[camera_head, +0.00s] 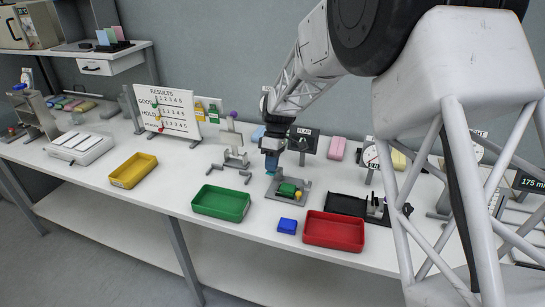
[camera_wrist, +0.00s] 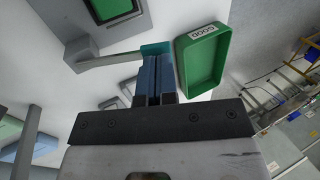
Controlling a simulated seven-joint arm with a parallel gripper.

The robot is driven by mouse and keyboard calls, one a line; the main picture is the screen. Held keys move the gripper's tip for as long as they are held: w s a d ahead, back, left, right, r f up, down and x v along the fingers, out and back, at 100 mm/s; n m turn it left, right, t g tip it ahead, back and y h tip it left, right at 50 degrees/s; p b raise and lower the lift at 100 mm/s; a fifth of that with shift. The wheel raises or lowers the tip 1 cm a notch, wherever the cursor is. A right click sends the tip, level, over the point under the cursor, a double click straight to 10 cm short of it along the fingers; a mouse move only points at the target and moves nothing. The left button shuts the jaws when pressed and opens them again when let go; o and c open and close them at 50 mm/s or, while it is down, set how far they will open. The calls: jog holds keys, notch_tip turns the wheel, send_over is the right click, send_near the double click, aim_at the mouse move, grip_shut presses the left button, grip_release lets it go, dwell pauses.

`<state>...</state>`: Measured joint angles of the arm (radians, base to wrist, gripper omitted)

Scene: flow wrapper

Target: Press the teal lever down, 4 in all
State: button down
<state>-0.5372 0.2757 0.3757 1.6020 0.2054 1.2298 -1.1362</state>
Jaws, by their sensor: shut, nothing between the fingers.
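The teal lever end (camera_head: 270,173) shows just below my gripper (camera_head: 271,163) in the head view, at the left side of a small grey fixture (camera_head: 287,199). In the wrist view the teal end (camera_wrist: 156,48) lies at the tips of my gripper (camera_wrist: 154,62), on a grey bar (camera_wrist: 105,59) running left to the fixture. My fingers are shut, blue and empty, pointing down. They partly cover the lever. I cannot tell whether they touch it. The fixture holds a green piece (camera_head: 287,189), with a yellow knob at its right.
A green tray (camera_head: 221,215) stands left of the fixture, a red tray (camera_head: 333,246) and blue block (camera_head: 287,226) in front. A yellow tray (camera_head: 133,183) is farther left. A stand with a purple knob (camera_head: 234,115) and a black display (camera_head: 303,132) stand behind.

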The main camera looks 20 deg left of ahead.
aim_at(270, 173)
jog(key=shift+s+f, duration=0.2)
dwell(0.5)
jog(key=shift+s+f+t, duration=0.4)
jog(key=shift+f+t, duration=0.1)
jog(key=shift+t, duration=0.25)
jog(key=shift+s+f+t, duration=0.35)
jog(key=shift+f+t, duration=0.15)
jog(key=shift+t, duration=0.25)
jog(key=shift+s+f+t, duration=0.2)
jog(key=shift+f+t, duration=0.4)
jog(key=shift+t, duration=0.1)
jog(key=shift+s+f+t, duration=0.15)
jog(key=shift+f+t, duration=0.4)
jog(key=shift+t, duration=0.15)
jog(key=shift+r, duration=0.95)
notch_tip(270, 173, up, 14)
jog(key=shift+w, duration=0.45)
jog(key=shift+w, duration=0.1)
dwell(0.4)
